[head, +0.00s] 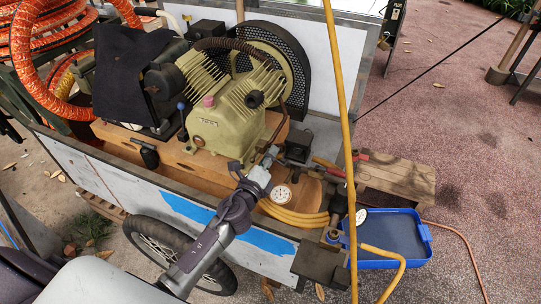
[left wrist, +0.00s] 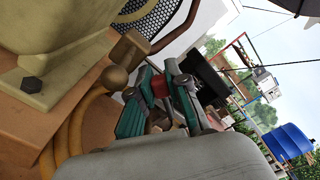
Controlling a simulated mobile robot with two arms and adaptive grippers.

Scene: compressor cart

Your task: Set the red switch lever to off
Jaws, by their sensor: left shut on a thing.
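My left gripper (head: 270,155) reaches in over the cart's side, its fingertips beside a small black box (head: 297,147) to the right of the compressor (head: 222,122). In the left wrist view its two teal-padded fingers (left wrist: 159,88) are closed around a small red piece, the red switch lever (left wrist: 158,86). The black box (left wrist: 204,76) shows just beyond the fingers. In the head view the lever is hidden by the gripper. I cannot tell the lever's exact position. My right gripper is in neither view.
A round gauge (head: 281,194) and coiled yellow hose (head: 295,216) lie close to the gripper. A yellow upright hose or pole (head: 340,100) crosses to the right. A blue tray (head: 428,237) and wooden block (head: 398,181) are farther right. The cart's side panel (head: 150,190) runs below the arm.

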